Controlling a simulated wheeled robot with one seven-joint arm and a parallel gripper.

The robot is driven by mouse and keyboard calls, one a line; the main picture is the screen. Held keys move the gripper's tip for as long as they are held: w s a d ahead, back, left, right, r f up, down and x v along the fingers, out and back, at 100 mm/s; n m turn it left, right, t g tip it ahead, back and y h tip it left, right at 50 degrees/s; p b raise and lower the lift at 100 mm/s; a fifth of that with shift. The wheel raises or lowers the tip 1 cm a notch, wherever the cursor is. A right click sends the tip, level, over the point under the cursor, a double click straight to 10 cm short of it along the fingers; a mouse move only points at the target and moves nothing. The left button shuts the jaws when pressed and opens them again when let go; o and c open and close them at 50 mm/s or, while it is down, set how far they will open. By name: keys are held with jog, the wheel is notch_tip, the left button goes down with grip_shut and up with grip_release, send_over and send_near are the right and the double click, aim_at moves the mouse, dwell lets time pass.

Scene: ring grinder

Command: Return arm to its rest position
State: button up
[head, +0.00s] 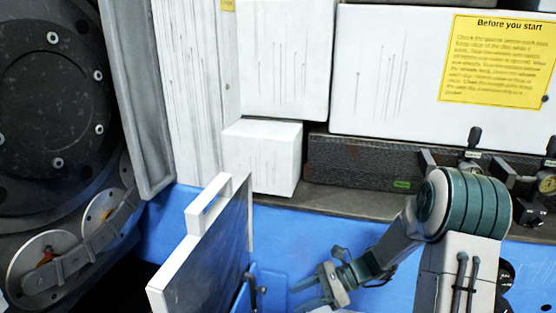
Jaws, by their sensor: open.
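My gripper (312,291) is at the lower middle of the head view, at the end of my teal and grey arm (440,215). Its fingers point left and are apart, with nothing seen between them. The arm is bent, with its large teal joint at the right and the forearm reaching down to the left. The gripper is in front of the blue machine body, to the right of an open white-framed door panel. I cannot tell the exact gap between the fingers and the blue surface.
The door panel (215,255) with a white handle stands open left of my gripper. A dark round wheel housing (55,90) is at the left. White cabinets (270,60), a yellow notice (498,60) and valves with black levers (473,150) are behind. Blue surface (310,240) shows between.

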jog(key=s+d+r+n+t+h+p, duration=0.1)
jog(key=s+d+r+n+h+p, duration=0.2)
jog(key=r, duration=0.6)
jog(key=s+d+r+n+t+h+p, duration=0.2)
jog(key=s+r+n+h+p, duration=0.3)
jog(key=s+r+n, duration=0.3)
jog(key=s+d+r+n+t+h+p, duration=0.1)
jog(key=s+d+r+n+h+p, duration=0.2)
jog(key=r, duration=0.8)
jog(key=shift+s+d+n+h+p, duration=0.35)
jog(key=shift+s+n+h+p, duration=0.55)
jog(key=shift+s+n+p, duration=0.45)
jog(key=shift+r, duration=0.1)
